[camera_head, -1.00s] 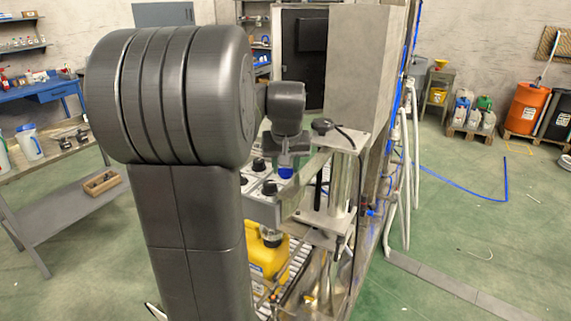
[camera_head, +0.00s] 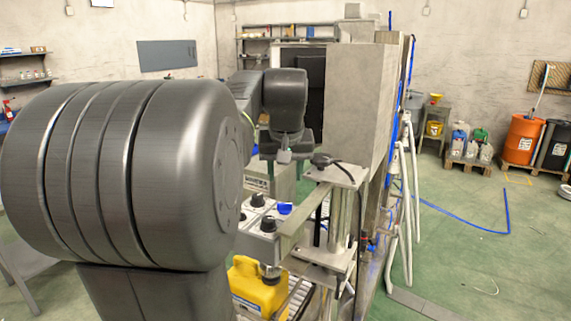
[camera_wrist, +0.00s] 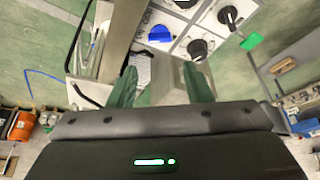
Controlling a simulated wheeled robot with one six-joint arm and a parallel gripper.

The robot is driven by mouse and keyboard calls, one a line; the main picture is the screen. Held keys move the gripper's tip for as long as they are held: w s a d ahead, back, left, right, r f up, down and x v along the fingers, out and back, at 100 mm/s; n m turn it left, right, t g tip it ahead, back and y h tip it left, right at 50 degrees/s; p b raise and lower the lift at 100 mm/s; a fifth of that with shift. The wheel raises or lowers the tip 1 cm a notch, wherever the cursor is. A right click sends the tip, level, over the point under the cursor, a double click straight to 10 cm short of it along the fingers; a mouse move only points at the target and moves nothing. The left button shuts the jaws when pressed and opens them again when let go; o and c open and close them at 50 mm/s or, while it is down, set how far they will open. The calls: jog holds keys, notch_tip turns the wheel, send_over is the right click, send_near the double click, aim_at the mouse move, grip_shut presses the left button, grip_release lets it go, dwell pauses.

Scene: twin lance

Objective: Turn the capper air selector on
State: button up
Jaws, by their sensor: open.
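A grey control box with a white top panel (camera_wrist: 178,22) carries a blue knob (camera_wrist: 160,33) and several black knobs, one of them (camera_wrist: 197,48) beside the blue one. In the head view the blue knob (camera_head: 285,208) and a black knob (camera_head: 268,224) sit on the box left of the metal post. The labels are too small to read, so I cannot tell which knob is the capper air selector. My gripper (camera_wrist: 161,85) is open and empty, its two green fingers apart. In the head view my gripper (camera_head: 284,156) hangs above the panel, clear of the knobs.
A metal bracket and post (camera_head: 338,175) with a black cable stand right beside the box. A tall grey cabinet (camera_head: 352,100) rises behind. A yellow jug (camera_head: 255,290) stands below the box. Open green floor lies to the right.

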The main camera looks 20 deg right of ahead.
aim_at(285, 205)
jog(key=shift+v, duration=1.55)
jog(key=shift+f, duration=0.1)
jog(key=x, duration=1.4)
jog(key=shift+p, duration=0.4)
jog(key=shift+s, duration=0.1)
jog(key=shift+m, duration=0.3)
